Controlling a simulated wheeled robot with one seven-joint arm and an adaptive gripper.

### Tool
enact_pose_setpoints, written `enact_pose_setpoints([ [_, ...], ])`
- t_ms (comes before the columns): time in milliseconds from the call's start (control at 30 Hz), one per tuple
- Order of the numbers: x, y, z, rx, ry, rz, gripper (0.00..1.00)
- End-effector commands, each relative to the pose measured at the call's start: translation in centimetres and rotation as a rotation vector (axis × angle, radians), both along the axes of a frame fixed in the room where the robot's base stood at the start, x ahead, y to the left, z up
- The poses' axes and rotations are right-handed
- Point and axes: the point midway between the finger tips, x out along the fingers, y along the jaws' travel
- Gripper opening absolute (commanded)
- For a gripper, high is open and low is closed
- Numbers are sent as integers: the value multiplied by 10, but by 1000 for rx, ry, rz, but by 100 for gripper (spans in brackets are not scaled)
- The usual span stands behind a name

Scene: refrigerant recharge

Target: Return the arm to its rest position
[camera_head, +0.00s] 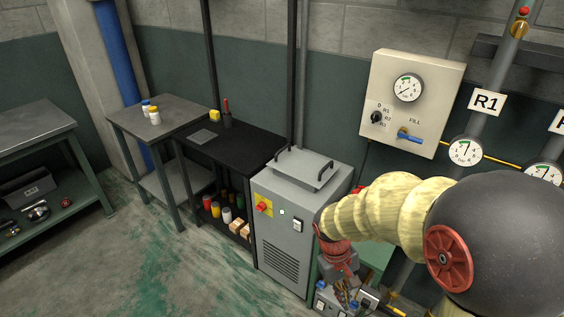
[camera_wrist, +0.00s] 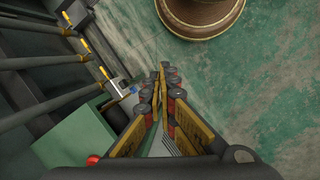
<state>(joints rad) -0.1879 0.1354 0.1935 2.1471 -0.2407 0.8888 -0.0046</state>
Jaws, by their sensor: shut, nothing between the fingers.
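My arm comes in from the right in the head view, with cream ribbed sleeves, and bends down in front of the right side of the grey cabinet (camera_head: 285,240). Its red and grey wrist end hangs low there, and the fingers are hard to make out among the equipment behind. In the wrist view my gripper (camera_wrist: 163,70) points away over the green-stained floor (camera_wrist: 265,90). Its yellow-plated fingers come together at the tips, with nothing between them.
A wall panel (camera_head: 438,80) with a gauge and a blue-handled valve hangs behind the arm. Pipes with gauges (camera_head: 465,151) stand at right. A black table (camera_head: 245,143) and grey tables stand left. In the wrist view, a green surface (camera_wrist: 75,140) and pipes lie left of the fingers.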

Motion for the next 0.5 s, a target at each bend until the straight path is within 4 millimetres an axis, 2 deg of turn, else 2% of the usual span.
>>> enact_pose_setpoints([
  [33,-8,0,17,23,-33,-33,0],
  [100,-20,2,37,55,-72,-75,0],
  [500,-83,3,130,220,-334,-251,0],
])
